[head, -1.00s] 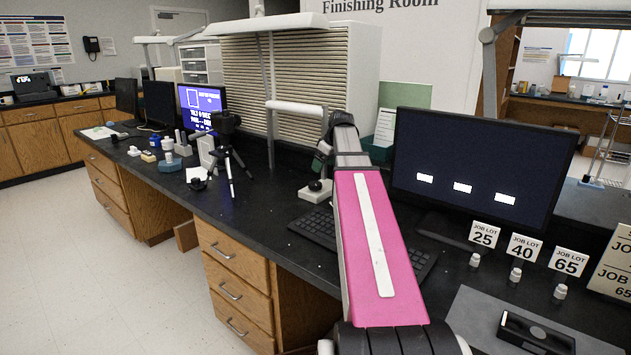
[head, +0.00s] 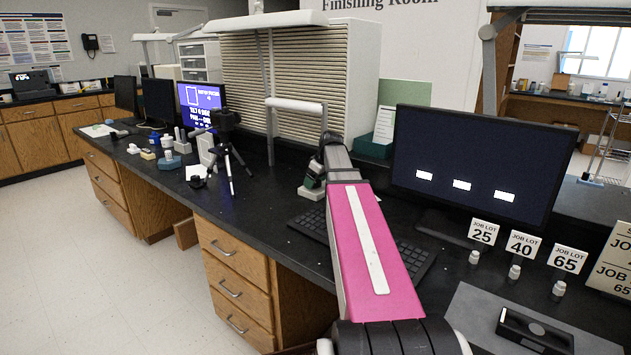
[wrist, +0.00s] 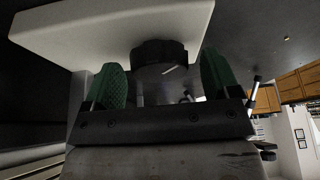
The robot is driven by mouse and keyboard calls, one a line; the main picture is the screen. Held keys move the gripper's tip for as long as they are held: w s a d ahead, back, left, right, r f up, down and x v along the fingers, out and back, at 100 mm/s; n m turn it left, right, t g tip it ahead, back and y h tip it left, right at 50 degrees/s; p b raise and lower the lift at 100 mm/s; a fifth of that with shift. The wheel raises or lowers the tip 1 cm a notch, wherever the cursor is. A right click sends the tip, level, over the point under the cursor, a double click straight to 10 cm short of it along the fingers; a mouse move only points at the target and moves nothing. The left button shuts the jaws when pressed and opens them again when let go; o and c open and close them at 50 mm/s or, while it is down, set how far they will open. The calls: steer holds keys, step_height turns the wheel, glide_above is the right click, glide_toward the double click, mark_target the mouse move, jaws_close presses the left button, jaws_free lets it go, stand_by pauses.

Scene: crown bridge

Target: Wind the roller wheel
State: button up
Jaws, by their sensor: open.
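A dark round wheel (wrist: 160,52) shows in the wrist view, set against a pale white body (wrist: 95,28). In the head view, a small device with a white base (head: 309,194) stands on the black bench behind the keyboard, mostly hidden by my gripper. My gripper (wrist: 160,75) has its two green-padded fingers apart, one on each side of the dark wheel. Gaps show between the pads and the wheel, so it is not clasped. In the head view my gripper (head: 313,178) is low, right at the device. My pink arm link hides part of the bench.
A black keyboard (head: 412,262) lies under my arm and a large monitor (head: 480,155) stands to the right. A camera on a tripod (head: 229,150) stands to the left. Small white bottles (head: 514,272) stand by the job-lot cards. A louvred cabinet (head: 300,85) rises behind.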

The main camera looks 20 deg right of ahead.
steer(key=c, duration=0.9)
steer(key=m+h, duration=0.1)
steer(key=m, duration=0.2)
steer(key=m+t+h, duration=0.1)
steer(key=m, duration=0.1)
steer(key=shift+s+a+m, duration=0.1)
steer(key=shift+a+m, duration=0.05)
steer(key=shift+m, duration=0.25)
steer(key=m+h, duration=0.2)
steer(key=m, duration=0.3)
steer(key=m+h, duration=0.1)
steer(key=m, duration=0.2)
steer(key=m+g+h, duration=0.1)
steer(key=m, duration=0.1)
steer(key=shift+a+m, duration=0.1)
steer(key=shift+m, duration=0.3)
steer(key=shift+m+g+h, duration=0.25)
steer(key=shift+m+g, duration=0.3)
steer(key=shift+m, duration=0.75)
steer(key=shift+m+g+h, duration=0.25)
steer(key=shift+m+g, duration=0.3)
steer(key=shift+m, duration=0.75)
